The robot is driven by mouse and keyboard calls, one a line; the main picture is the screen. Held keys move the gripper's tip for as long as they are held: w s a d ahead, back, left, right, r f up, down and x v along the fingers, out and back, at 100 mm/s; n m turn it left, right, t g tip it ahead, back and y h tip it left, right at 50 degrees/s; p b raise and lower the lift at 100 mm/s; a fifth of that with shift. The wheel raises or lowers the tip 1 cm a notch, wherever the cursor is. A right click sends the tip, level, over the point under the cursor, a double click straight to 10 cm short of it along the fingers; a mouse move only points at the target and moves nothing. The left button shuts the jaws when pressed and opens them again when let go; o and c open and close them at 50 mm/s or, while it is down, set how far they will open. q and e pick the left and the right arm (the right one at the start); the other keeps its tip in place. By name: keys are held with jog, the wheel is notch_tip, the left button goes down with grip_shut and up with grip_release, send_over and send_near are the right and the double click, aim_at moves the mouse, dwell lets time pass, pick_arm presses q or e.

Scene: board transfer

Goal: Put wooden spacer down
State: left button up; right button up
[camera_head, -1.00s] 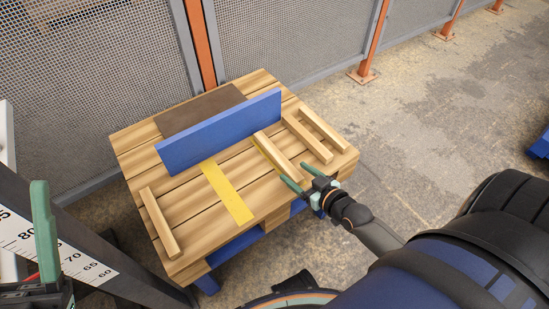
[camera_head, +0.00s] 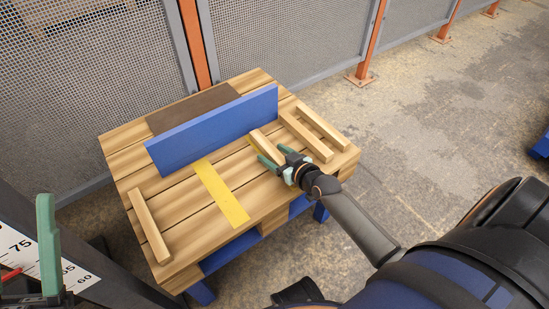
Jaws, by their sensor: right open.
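The wooden spacer (camera_head: 263,138) is a pale bar lying on the wooden pallet top, right of the middle, with its far end near the blue board. My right gripper (camera_head: 272,163) is open at the spacer's near end, and its fingers and body hide that end. I cannot tell whether the fingers touch it. Part of my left gripper (camera_head: 47,245) shows at the lower left, a green finger away from the pallet; its opening cannot be judged.
A blue board (camera_head: 213,130) stands on edge across the pallet (camera_head: 185,210), before a brown panel (camera_head: 190,107). Other wooden bars lie at the left (camera_head: 149,224) and right (camera_head: 306,137). Mesh fencing (camera_head: 90,80) stands behind.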

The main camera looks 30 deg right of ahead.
jog(key=shift+c, duration=0.3)
grip_shut()
dwell(0.3)
